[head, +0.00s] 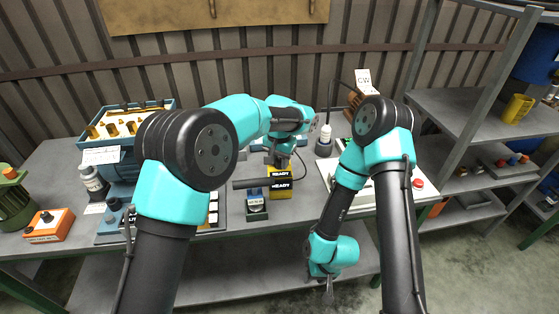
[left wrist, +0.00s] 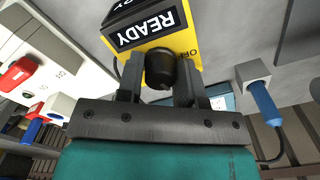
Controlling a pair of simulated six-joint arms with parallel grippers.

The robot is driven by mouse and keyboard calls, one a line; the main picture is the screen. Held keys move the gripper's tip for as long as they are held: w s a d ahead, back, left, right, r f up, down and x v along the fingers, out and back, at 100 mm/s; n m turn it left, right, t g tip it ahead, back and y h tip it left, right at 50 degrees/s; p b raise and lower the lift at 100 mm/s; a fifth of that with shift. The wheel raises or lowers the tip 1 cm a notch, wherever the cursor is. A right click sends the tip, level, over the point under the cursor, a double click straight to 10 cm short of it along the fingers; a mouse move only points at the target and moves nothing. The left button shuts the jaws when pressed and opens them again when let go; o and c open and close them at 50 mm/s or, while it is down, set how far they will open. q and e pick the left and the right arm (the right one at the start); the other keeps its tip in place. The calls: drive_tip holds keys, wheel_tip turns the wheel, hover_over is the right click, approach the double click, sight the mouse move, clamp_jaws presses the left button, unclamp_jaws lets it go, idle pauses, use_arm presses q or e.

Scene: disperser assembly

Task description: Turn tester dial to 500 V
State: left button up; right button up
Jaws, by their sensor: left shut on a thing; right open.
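The yellow tester (head: 281,193) stands on the table in the middle of the head view, with black READY labels on it. In the left wrist view its yellow face (left wrist: 182,47) shows a black dial (left wrist: 160,68) and the printed word OFF beside it. My left gripper (head: 279,161) is at the tester; in the left wrist view its two fingers (left wrist: 160,85) are shut on the dial, one on each side. The dial's pointer and any 500 V mark cannot be made out. My right gripper (head: 328,291) is open and empty, hanging low in front of the table's edge.
A small blue-and-black device (head: 257,204) stands just left of the tester. A white panel with a red button (head: 418,183) lies to the right.

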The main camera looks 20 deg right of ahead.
sight(279, 160)
use_arm(q)
drive_tip(key=shift+m, duration=1.3)
drive_tip(key=o, duration=0.9)
drive_tip(key=shift+o, duration=0.2)
drive_tip(key=shift+r, duration=0.1)
wheel_tip(279, 160, up, 17)
drive_tip(key=shift+r, duration=0.1)
